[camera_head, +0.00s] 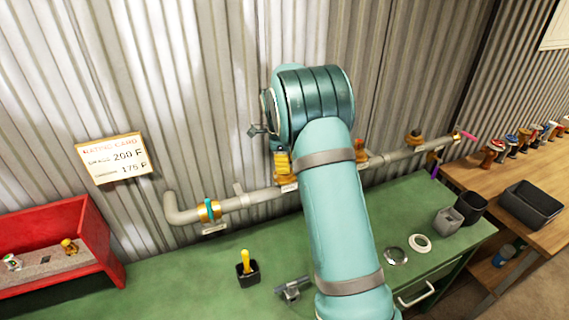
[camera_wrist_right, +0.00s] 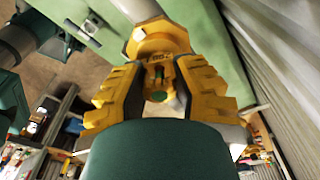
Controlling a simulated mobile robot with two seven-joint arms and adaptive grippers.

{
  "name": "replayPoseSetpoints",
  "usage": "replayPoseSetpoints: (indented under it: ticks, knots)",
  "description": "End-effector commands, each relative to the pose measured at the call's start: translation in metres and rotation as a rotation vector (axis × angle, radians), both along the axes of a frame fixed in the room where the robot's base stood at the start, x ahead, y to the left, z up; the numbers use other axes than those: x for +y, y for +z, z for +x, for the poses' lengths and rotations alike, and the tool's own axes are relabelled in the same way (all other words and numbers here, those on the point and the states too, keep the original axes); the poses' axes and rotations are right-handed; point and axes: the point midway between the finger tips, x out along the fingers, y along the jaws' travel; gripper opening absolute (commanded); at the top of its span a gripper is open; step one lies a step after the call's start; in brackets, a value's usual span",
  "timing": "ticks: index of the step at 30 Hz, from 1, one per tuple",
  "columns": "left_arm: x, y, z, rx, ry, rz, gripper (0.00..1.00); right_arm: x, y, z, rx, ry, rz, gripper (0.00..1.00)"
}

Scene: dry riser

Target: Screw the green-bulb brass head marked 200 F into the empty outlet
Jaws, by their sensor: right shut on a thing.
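My right gripper (camera_head: 283,164) is mostly hidden behind its own wrist in the head view, in front of the grey pipe (camera_head: 246,200). In the right wrist view its yellow fingers (camera_wrist_right: 160,78) are shut on a brass head (camera_wrist_right: 156,44) with a hexagonal part beyond the fingertips. A green spot shows between the fingers; the marking on the head is too small to read surely. A brass fitting (camera_head: 209,210) with a teal ring sits on the pipe's left part. My left gripper is not in view.
A rating card (camera_head: 113,157) hangs on the corrugated wall. A red tray (camera_head: 97,236) with two small heads stands left on the green bench (camera_head: 174,283). A wooden table (camera_head: 488,178) stands right.

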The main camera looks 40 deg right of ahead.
Motion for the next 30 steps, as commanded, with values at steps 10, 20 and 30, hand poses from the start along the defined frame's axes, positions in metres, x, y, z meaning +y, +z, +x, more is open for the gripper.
replayPoseSetpoints:
  ticks: [10,20,30]
  knots:
    - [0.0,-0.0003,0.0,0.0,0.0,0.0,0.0,-0.0007,-0.0034,-0.0028,0.011,-0.402,-0.001,0.0]
    - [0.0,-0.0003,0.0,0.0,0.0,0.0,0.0,-0.0006,-0.0032,-0.0027,0.009,-0.411,0.0,0.62]
    - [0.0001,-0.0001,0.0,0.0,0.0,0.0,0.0,-0.0002,-0.0013,-0.001,0.003,-0.389,0.0,0.62]
